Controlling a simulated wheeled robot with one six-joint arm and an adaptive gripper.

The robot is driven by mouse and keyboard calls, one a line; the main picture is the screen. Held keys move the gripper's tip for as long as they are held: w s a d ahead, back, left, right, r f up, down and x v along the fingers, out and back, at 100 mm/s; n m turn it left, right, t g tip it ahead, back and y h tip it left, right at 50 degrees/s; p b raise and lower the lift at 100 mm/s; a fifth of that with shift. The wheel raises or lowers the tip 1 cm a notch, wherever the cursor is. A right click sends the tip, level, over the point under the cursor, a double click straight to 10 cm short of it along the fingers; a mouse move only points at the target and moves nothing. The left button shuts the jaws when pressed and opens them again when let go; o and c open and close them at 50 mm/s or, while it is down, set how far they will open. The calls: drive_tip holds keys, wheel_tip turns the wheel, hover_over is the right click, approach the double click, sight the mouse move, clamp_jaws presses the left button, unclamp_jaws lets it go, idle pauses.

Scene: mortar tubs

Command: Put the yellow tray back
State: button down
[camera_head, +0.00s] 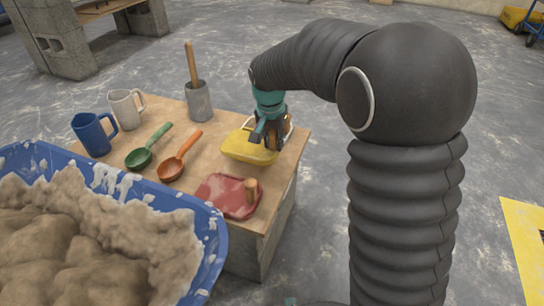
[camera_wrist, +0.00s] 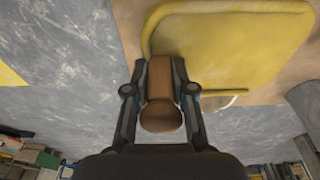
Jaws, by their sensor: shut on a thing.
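The yellow tray (camera_head: 249,150) is at the right back part of the wooden table top. It has a raised rim and a wooden handle. In the wrist view the yellow tray (camera_wrist: 225,45) fills the upper right, with its brown handle (camera_wrist: 161,115) between the fingers. My gripper (camera_head: 266,132) is shut on that handle; both fingers (camera_wrist: 159,72) lie along its sides. Whether the tray touches the table top or hangs just above it, I cannot tell.
The table top (camera_head: 160,112) also bears a red tray (camera_head: 226,198), an orange scoop (camera_head: 172,167), a green scoop (camera_head: 140,157), a blue mug (camera_head: 92,136), a white mug (camera_head: 125,110) and a grey pot (camera_head: 199,102). A blue mortar tub (camera_head: 212,245) stands in front left.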

sight(269, 154)
drive_tip(key=shift+s+a+f, duration=0.15)
drive_tip(key=shift+a+f, duration=0.3)
drive_tip(key=shift+a, duration=0.2)
wheel_tip(269, 154, down, 4)
drive_tip(key=shift+f+b, duration=0.1)
drive_tip(key=shift+b, duration=0.4)
drive_tip(key=c, duration=1)
unclamp_jaws()
drive_tip(key=shift+r, duration=0.2)
